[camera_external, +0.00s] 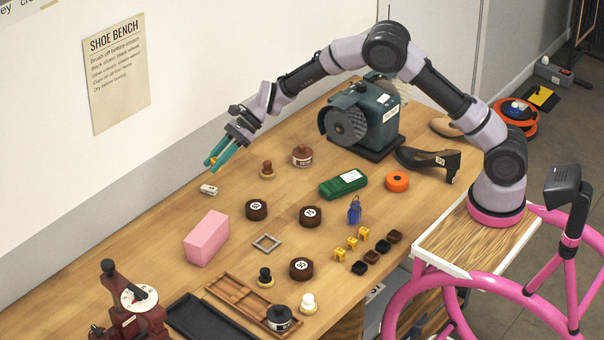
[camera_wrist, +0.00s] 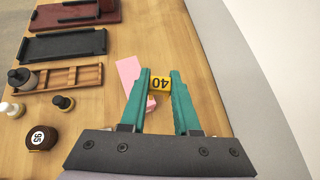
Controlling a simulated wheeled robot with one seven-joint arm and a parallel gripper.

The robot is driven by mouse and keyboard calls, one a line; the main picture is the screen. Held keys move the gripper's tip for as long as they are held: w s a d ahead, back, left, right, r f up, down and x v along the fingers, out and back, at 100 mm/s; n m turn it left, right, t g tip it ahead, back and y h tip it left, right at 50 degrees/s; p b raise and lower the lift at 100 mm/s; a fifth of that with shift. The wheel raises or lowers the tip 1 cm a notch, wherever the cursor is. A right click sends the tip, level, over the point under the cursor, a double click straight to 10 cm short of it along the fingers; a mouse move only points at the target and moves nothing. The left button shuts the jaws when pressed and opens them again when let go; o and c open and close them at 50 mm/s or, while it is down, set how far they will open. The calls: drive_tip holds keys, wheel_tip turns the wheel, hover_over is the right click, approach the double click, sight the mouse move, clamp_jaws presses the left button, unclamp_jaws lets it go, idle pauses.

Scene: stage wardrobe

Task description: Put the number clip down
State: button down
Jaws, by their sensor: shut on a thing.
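My gripper (camera_external: 213,161) has teal fingers and is over the far left part of the bench, near the wall. It is shut on a yellow number clip (camera_wrist: 160,84) marked 40, which sits between the fingertips in the wrist view. In the external view only a small bit of yellow shows at the fingertips. The clip appears to be held above the wooden bench top (camera_external: 150,215). Other yellow clips (camera_external: 351,243) stand in a row at the front right of the bench, beside dark ones (camera_external: 371,257).
A small white object (camera_external: 208,189) lies below the gripper. A pink block (camera_external: 206,238), dark numbered discs (camera_external: 256,209) and a brown-capped jar (camera_external: 302,155) stand nearby. A green box (camera_external: 343,184) and a grinder (camera_external: 362,115) are to the right. Bare wood lies left of the pink block.

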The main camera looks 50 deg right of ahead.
drive_tip(key=s+a+f+n+g, duration=0.2)
drive_tip(key=s+a+f, duration=0.15)
drive_tip(key=a, duration=0.55)
hover_over(206, 228)
drive_tip(key=shift+n, duration=0.3)
wheel_tip(206, 228, down, 5)
drive_tip(key=shift+r, duration=0.15)
drive_tip(key=shift+f, duration=2.25)
drive_tip(key=shift+f, duration=0.1)
drive_tip(key=c, duration=0.6)
unclamp_jaws()
drive_tip(key=shift+c, duration=0.2)
